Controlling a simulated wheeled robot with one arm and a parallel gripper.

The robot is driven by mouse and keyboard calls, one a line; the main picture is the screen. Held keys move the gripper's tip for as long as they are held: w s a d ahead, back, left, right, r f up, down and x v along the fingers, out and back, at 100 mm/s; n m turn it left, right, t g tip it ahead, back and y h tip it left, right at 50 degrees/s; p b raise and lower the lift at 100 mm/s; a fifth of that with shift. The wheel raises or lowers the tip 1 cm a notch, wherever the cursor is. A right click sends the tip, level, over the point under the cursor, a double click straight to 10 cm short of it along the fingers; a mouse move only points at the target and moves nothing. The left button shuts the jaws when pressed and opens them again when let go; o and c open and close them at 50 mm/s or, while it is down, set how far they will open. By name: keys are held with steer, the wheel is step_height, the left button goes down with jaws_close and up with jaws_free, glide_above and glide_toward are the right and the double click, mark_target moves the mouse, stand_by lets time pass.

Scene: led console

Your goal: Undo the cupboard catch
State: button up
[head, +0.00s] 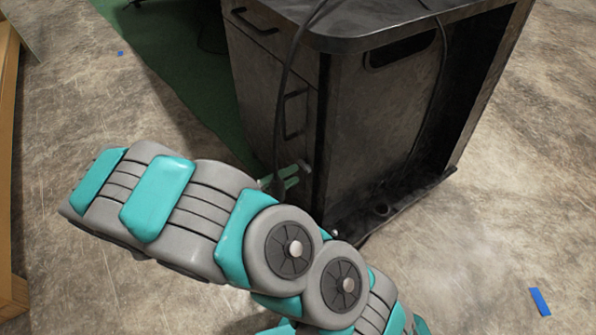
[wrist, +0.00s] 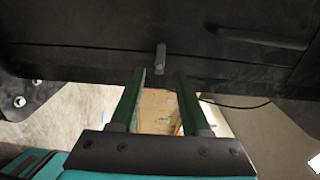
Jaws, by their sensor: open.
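The dark cupboard (head: 375,125) stands at the upper middle of the head view; its front fills the top of the wrist view (wrist: 90,30). The catch, a small grey lever (wrist: 160,56), sits on that front in the wrist view. It points along the gap between my fingers, just beyond the fingertips. My gripper (wrist: 159,73) is open and empty, its two green fingers either side of the catch's line. In the head view my gripper (head: 290,178) is at the cupboard's lower front, partly hidden by my arm. I cannot tell whether a finger touches the catch.
A door handle (head: 294,113) and a drawer handle (head: 254,21) stick out from the cupboard front. A black cable (head: 283,75) hangs down over the front. Green matting (head: 185,75) lies left of it. The concrete floor (head: 500,220) at right is mostly clear.

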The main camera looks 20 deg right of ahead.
mark_target(305, 169)
steer(key=shift+x, duration=1.65)
jaws_close()
